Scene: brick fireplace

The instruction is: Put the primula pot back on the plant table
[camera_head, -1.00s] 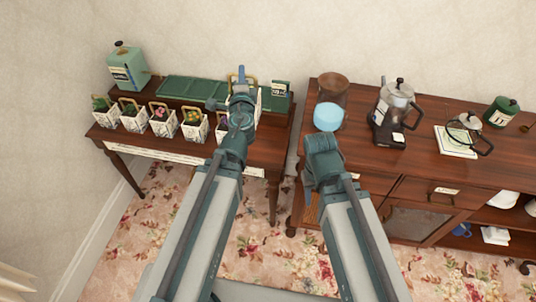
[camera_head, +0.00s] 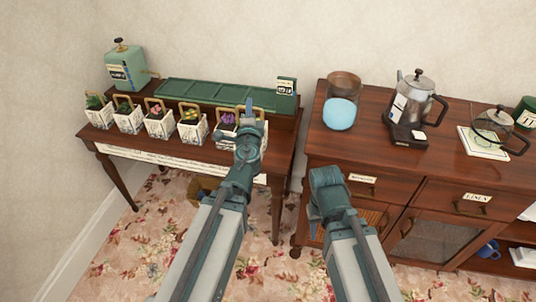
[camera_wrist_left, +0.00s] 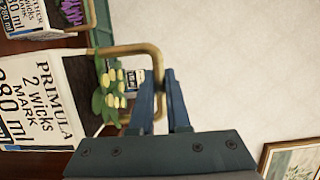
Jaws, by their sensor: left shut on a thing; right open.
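The primula pot (camera_wrist_left: 75,95) is a white lettered pot with pale yellow flowers and a brass loop handle. My left gripper (camera_head: 249,105) is shut on that handle, which shows between its fingers in the left wrist view (camera_wrist_left: 160,85). In the head view my gripper mostly hides the pot, at the right end of the row on the plant table (camera_head: 205,158). I cannot tell whether its base touches the table. A purple-flowered pot (camera_head: 226,133) stands just left of it. My right gripper (camera_head: 327,178) is open and empty, in front of the sideboard.
Several similar flower pots (camera_head: 160,126) line the table's front. Behind them are a green tray (camera_head: 205,92), a green tin (camera_head: 126,68) and a small green box (camera_head: 287,88). The sideboard (camera_head: 365,160) on the right carries a blue-filled jar (camera_head: 341,105) and a coffee pot (camera_head: 412,100).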

